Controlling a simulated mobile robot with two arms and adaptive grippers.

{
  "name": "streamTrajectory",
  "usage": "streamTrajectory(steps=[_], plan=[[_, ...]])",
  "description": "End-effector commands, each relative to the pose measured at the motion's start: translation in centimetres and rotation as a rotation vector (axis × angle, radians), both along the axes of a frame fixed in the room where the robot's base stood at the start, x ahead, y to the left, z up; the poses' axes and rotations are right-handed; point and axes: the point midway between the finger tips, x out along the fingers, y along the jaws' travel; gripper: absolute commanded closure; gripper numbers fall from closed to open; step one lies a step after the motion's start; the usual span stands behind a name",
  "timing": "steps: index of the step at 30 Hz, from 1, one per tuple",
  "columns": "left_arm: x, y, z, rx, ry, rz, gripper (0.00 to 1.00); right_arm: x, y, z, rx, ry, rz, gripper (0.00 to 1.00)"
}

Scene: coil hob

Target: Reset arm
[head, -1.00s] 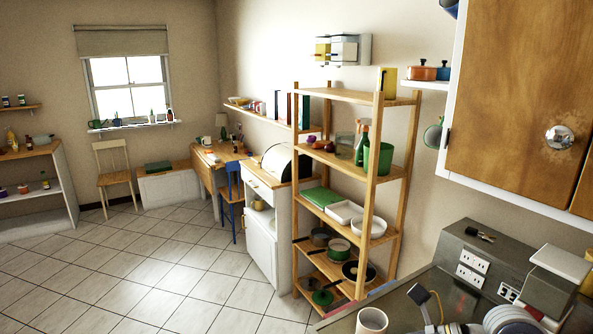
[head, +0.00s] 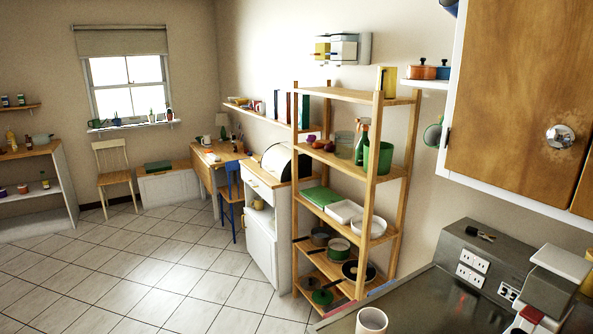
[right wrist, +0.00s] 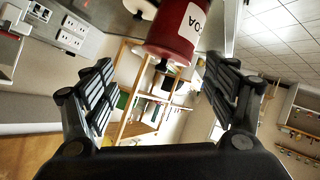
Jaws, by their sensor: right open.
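My right gripper (right wrist: 158,68) shows in the right wrist view with its two dark fingers spread wide apart and nothing held between them. A red canister (right wrist: 172,38) with a white label is beyond the fingertips, at the top middle, apart from the fingers. In the head view neither gripper shows. My left gripper is in no view.
The grey counter (head: 425,300) is at the bottom right, with a white cup (head: 371,321) at its front. A socket box (head: 485,260) and a red-and-white thing (head: 527,317) are to the right. A wooden cabinet (head: 510,100) overhangs. A wooden shelf rack (head: 375,190) stands beyond.

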Motion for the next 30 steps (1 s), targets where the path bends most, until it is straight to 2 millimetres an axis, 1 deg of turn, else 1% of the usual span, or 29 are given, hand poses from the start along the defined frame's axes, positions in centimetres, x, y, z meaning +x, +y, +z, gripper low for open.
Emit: streamTrajectory(steps=[1,2,3,5,6,8,9,11,12,15,17,20,23,24,26,27,29,30], plan=[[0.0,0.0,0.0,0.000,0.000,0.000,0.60,-2.4,0.1,-2.8,0.050,0.118,-0.033,0.21],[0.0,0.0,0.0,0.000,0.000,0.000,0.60,-3.8,0.1,-4.2,0.076,0.185,-0.050,0.21],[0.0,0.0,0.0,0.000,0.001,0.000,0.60,-5.6,0.3,-5.9,0.107,0.267,-0.066,0.21],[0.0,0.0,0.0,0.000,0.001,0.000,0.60,-8.2,0.7,-7.9,0.145,0.378,-0.087,0.21],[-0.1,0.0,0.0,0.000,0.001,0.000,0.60,-9.9,1.0,-9.0,0.169,0.447,-0.097,0.21],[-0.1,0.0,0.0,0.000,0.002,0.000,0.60,-12.4,1.6,-10.4,0.203,0.544,-0.109,0.21],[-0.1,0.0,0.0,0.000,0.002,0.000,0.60,-14.0,2.0,-11.2,0.225,0.602,-0.114,0.21],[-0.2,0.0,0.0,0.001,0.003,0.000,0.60,-16.4,2.6,-12.1,0.255,0.690,-0.122,0.21],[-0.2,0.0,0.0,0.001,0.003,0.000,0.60,-18.0,3.1,-12.7,0.274,0.749,-0.124,0.21],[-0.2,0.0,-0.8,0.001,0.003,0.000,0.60,-17.0,3.1,-16.2,0.266,0.755,-0.123,0.21],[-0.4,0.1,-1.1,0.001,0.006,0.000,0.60,-16.7,3.1,-18.2,0.264,0.761,-0.124,0.21],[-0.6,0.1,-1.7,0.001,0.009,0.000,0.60,-16.3,3.2,-21.7,0.262,0.773,-0.124,0.21],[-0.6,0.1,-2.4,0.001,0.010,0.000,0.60,-16.1,3.3,-25.8,0.260,0.785,-0.125,0.21],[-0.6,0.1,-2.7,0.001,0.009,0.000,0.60,-16.1,3.3,-27.6,0.258,0.792,-0.125,0.21],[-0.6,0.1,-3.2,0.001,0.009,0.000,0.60,-16.3,3.3,-30.4,0.257,0.801,-0.125,0.21],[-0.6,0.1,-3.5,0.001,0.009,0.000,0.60,-16.4,3.3,-32.2,0.256,0.807,-0.125,0.21],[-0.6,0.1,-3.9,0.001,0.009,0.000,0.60,-16.8,3.3,-35.1,0.254,0.817,-0.124,0.21],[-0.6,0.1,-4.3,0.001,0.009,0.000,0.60,-17.2,3.3,-37.0,0.252,0.824,-0.124,0.21]])
